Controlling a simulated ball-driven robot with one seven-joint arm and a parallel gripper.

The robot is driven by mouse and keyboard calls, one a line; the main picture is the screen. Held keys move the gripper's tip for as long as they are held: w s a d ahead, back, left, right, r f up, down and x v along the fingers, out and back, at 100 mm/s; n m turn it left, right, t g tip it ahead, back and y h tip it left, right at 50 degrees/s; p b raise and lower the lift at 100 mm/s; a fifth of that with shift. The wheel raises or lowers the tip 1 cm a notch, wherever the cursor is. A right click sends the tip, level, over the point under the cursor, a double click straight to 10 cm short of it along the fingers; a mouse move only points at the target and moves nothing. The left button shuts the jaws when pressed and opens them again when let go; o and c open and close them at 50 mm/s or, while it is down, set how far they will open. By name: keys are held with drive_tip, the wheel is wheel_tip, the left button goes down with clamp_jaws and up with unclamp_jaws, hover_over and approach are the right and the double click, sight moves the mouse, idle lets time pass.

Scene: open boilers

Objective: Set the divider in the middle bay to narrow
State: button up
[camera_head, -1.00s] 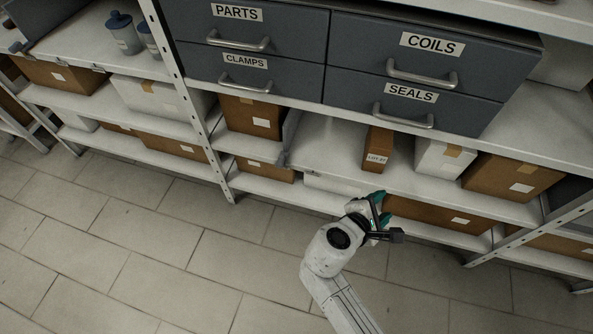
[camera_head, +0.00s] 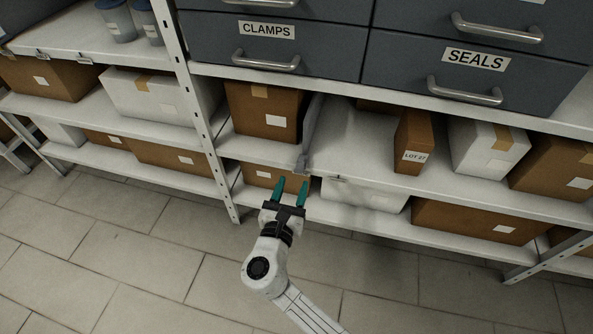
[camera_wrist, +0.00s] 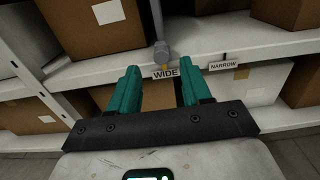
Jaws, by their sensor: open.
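The divider (camera_head: 311,128) is an upright grey panel on the middle bay's shelf, between a brown carton and an open stretch of shelf. In the wrist view its grey front knob (camera_wrist: 161,52) stands above the WIDE label (camera_wrist: 165,72), with a small orange mark pointing at that label. The NARROW label (camera_wrist: 223,65) is to the right on the same shelf edge. My gripper (camera_head: 292,182) is open and empty, its teal fingers pointing at the shelf front, just below the knob. In the wrist view the gripper (camera_wrist: 160,74) spans the WIDE label, apart from the knob.
A brown carton (camera_head: 264,108) stands left of the divider. A narrow LOT 27 box (camera_head: 414,142) and a white box (camera_head: 487,148) stand to the right, with bare shelf between. Drawers hang above; lower cartons (camera_head: 262,174) sit behind my fingers. The floor in front is clear.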

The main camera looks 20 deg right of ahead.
sight(298, 171)
drive_tip(key=b+x, duration=0.2)
drive_tip(key=x, duration=0.5)
drive_tip(key=shift+s, duration=0.1)
drive_tip(key=shift+c, duration=0.3)
clamp_jaws()
